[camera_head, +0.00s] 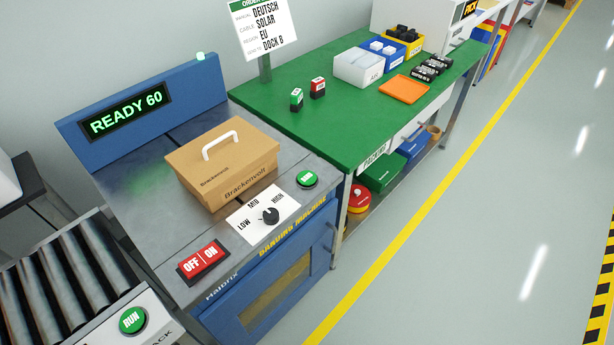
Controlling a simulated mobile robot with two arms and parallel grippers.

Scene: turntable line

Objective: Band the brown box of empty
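The brown box (222,165) sits closed on the grey top of the banding machine (150,205). It has a white handle on its lid and "Brackenvolt" printed on it. No band shows around it. The machine's display (126,110) reads "READY 60". A black knob (269,216) sits on a plate marked LOW, MID and HIGH; its exact setting is hard to read. A green button (307,179) is right of the box. A red OFF/ON switch (202,262) is at the front left. Neither of my grippers is in view.
A roller conveyor (75,275) with a green RUN button (132,320) stands at the lower left. A green packing table (330,130) to the right holds two stamps, bins and an orange tray (403,89). An order sign (264,28) stands behind. The floor at right is clear.

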